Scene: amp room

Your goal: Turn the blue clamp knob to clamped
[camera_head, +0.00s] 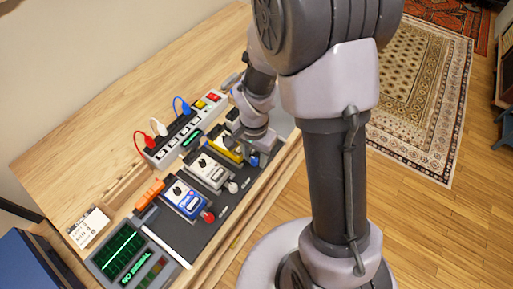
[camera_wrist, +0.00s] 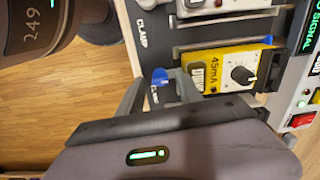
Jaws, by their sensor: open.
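The blue clamp knob (camera_wrist: 160,76) is at the edge of the dark board, in front of the yellow pedal (camera_wrist: 228,72), by a partly hidden clamp label. In the head view the blue knob (camera_head: 253,161) shows just below my gripper (camera_head: 247,141). In the wrist view my gripper (camera_wrist: 158,90) is open, with one finger on each side of the knob. I cannot tell whether either finger touches it. The yellow pedal (camera_head: 228,148) is partly hidden by my arm in the head view.
A white pedal (camera_head: 208,170) with a white knob and a blue pedal (camera_head: 185,198) with a red knob sit to the left. A power strip (camera_head: 165,150) with several cables stands behind. A green-lit screen (camera_head: 122,252) is at the near left. Open floor lies right of the bench.

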